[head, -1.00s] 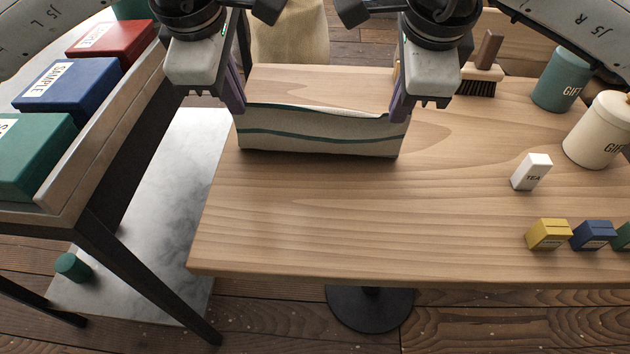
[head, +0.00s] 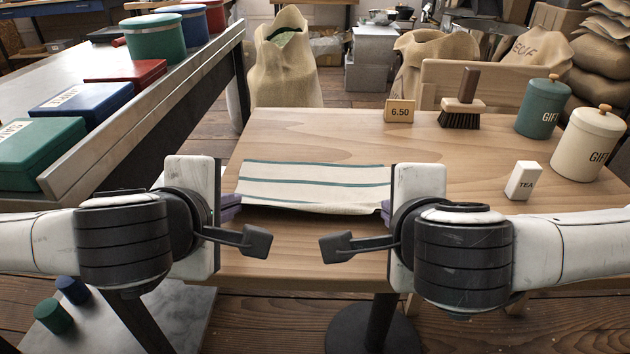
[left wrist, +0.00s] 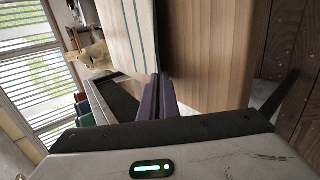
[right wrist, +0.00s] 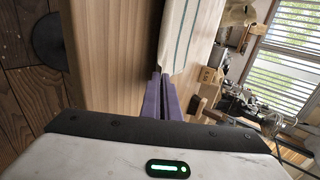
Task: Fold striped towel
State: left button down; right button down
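The striped towel (head: 312,178), cream with dark green stripes, is spread across the wooden table (head: 300,240) between my grippers. Its near edge bows and seems slightly raised, with shadow under it. My left gripper (head: 230,206) has its purple fingers at the near left corner. My right gripper (head: 386,208) has its fingers at the near right corner. In the left wrist view the fingers (left wrist: 158,96) are together with the towel (left wrist: 130,30) running to their tips. The right wrist view shows the fingers (right wrist: 162,94) likewise together at the towel's corner (right wrist: 180,45).
A price sign (head: 400,110), a brush (head: 461,110), a green canister (head: 540,106), a cream canister (head: 588,142) and a white tea box (head: 523,181) stand behind and to the right. A side counter (head: 150,120) with boxes stands left. Bare table lies in front of the towel.

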pick_arm(q)
jog(key=c, duration=1.7)
grip_release()
pick_arm(e)
jog(key=c, duration=1.7)
grip_release()
